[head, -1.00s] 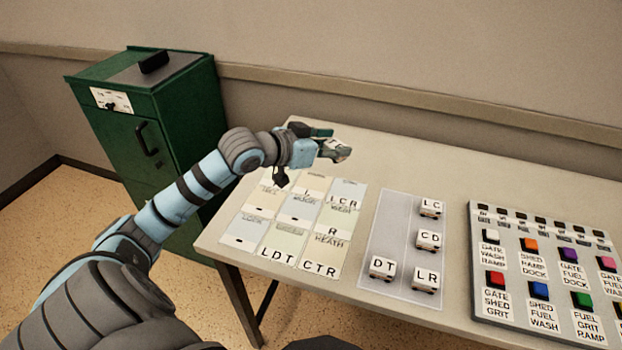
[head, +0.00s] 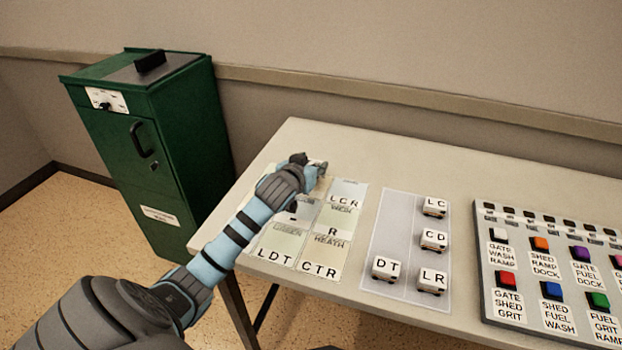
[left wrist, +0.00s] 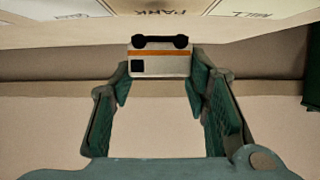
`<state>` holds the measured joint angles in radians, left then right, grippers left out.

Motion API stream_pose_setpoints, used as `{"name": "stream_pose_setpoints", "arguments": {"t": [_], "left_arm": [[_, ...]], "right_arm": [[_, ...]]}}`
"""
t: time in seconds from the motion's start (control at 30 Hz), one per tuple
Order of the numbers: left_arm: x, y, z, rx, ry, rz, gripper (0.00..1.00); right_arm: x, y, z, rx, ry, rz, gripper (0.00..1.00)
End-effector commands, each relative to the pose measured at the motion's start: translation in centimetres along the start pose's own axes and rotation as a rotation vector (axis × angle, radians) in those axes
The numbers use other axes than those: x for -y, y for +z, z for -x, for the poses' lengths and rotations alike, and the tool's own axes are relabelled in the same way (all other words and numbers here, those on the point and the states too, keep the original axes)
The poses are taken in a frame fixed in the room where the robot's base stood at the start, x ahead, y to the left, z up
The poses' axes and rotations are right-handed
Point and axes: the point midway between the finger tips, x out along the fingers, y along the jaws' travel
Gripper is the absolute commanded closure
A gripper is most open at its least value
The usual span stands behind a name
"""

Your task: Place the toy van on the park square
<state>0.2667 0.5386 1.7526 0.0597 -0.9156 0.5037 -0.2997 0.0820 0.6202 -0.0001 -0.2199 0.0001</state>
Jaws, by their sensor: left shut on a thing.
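The toy van (left wrist: 160,63), white with an orange stripe and dark wheels, is between the fingertips of my left gripper (left wrist: 160,82) in the left wrist view. The gripper is shut on it. In that view, which is upside down, the park square (left wrist: 165,12) shows at the top edge, close to the van's wheels. I cannot tell whether the wheels touch it. In the head view my left gripper (head: 314,165) is over the far part of the card grid, and the arm hides much of the van and the squares below. My right gripper is not in view.
A grey tray (head: 377,220) holds several lettered white vans, including DT (head: 386,269) and CD (head: 434,241). A panel of coloured buttons (head: 510,262) lies at the right. A green cabinet (head: 185,130) stands left of the table. The table's far strip (head: 400,160) is clear.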

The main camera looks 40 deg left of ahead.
Motion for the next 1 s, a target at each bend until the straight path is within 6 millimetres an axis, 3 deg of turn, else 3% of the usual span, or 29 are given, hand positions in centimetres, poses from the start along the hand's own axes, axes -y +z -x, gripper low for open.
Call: {"name": "stream_pose_setpoints", "arguments": {"t": [0.03,0.13,0.43,0.47,0.57,0.9,1.0], "left_arm": [[0.0,1.4,-0.5,0.004,0.0,0.001,0.83],[0.0,2.9,-1.1,0.003,0.0,0.001,0.83],[0.0,3.0,-1.2,0.002,0.0,0.0,0.83],[0.0,2.9,-1.2,0.002,0.0,0.0,0.53],[0.0,2.9,-1.2,0.002,0.0,0.0,0.37],[0.0,2.6,-1.1,0.001,0.001,0.0,0.37],[0.0,2.5,-0.1,0.001,0.001,-0.003,0.37]], "right_arm": [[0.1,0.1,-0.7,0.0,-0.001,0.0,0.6],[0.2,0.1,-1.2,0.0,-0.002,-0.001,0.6],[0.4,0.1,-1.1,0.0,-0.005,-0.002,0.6],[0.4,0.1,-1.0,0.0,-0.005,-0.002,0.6],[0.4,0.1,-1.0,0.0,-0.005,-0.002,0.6],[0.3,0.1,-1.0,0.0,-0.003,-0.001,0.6],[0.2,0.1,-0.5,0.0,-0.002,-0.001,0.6]]}}
